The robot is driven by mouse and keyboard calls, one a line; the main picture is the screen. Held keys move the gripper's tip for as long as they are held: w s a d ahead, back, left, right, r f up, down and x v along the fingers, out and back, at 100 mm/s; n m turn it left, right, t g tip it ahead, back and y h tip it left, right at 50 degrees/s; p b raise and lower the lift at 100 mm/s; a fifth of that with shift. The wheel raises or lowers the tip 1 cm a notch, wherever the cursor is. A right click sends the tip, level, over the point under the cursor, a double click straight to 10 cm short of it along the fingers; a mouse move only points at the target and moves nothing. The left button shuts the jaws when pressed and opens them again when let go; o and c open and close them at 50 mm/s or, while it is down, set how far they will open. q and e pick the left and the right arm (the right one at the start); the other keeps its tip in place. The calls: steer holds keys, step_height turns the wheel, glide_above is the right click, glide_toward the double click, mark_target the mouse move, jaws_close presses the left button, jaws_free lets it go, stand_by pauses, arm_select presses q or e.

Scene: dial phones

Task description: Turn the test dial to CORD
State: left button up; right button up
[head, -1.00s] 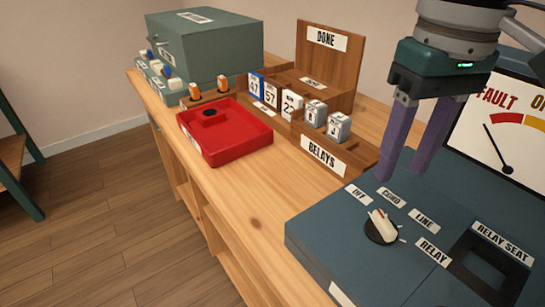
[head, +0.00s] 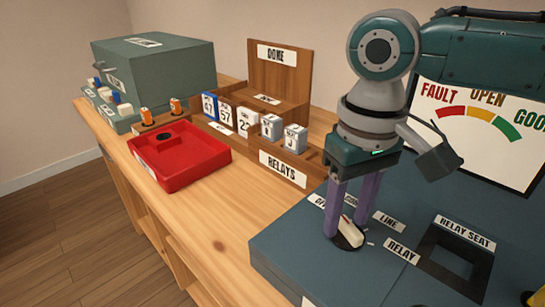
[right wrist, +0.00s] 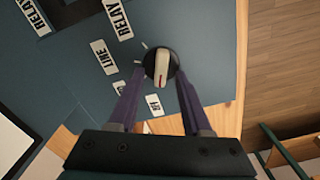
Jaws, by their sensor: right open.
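The test dial (head: 350,237) is a white pointer knob with a red mark on a round black base, set in the blue-grey panel (head: 290,250). In the right wrist view the dial (right wrist: 161,66) has its red-marked end toward the OFF label (right wrist: 153,104). The CORD label (right wrist: 119,88) is partly hidden by a finger. My right gripper (head: 347,228) is open, pointing down, with one purple finger on each side of the knob. I cannot tell whether they touch it. My left gripper is not in view.
LINE (head: 389,222) and RELAY (head: 401,251) labels and a square relay seat (head: 427,263) lie right of the dial. The meter (head: 520,150) stands behind, its needle not visible. A relay rack (head: 283,167), red tray (head: 180,165) and grey-green box (head: 160,68) stand left.

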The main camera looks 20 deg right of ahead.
steer(key=shift+c, duration=0.3)
jaws_close()
steer(key=shift+r+m+p, duration=0.25)
steer(key=shift+m+p, duration=0.05)
steer(key=shift+p, duration=0.5)
steer(key=m+p, duration=0.2)
steer(key=p, duration=0.1)
steer(key=m+p, duration=0.3)
steer(key=p, duration=0.1)
steer(key=shift+s+d, duration=0.1)
steer(key=shift+d, duration=0.1)
steer(key=shift+d+f+m+p, duration=0.1)
steer(key=shift+f+m+p, duration=0.05)
steer(key=shift+m+p, duration=1.3)
steer(key=shift+m, duration=0.25)
